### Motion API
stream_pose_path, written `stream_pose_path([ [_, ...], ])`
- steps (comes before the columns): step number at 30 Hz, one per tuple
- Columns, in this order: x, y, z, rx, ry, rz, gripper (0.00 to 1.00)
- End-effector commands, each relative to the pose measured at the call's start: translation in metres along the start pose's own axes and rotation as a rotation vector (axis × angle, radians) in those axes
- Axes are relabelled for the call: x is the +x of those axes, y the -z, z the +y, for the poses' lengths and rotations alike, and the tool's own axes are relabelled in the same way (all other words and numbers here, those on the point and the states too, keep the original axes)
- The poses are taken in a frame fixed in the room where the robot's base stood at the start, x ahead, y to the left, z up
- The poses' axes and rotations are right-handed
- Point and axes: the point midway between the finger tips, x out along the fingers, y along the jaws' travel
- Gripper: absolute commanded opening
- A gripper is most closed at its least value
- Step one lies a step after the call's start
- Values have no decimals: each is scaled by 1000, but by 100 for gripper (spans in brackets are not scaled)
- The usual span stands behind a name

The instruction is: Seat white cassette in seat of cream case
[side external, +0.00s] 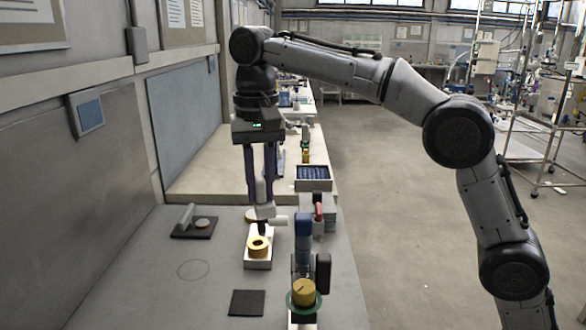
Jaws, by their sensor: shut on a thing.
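My gripper (260,198) points straight down, its two long purple fingers shut on a pale upright piece. This piece, which looks like the white cassette (264,211), has a dark lower end. The cream case (258,264) is an open pale box on the grey bench, with a yellow ring (258,244) in its top. The held piece is above and just behind the ring in the picture. I cannot tell whether its lower end touches the case. The seat itself is not clearly visible.
A dark pad with a pale lever and disc (195,224) lies to the left. A flat dark square (246,303) lies in front. A fixture with a yellow knob (304,291) and blue block (303,226) stands to the right. The bench between pad and case is clear.

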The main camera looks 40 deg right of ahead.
Motion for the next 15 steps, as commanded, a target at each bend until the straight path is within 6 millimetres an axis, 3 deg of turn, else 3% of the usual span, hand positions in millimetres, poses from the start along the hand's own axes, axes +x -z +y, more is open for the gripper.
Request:
stream_pose_path([
  [1,0,-19,-17,21,0,0,0],
  [6,0,-67,-53,123,2,1,0],
  [15,0,-126,-86,239,1,1,0],
])
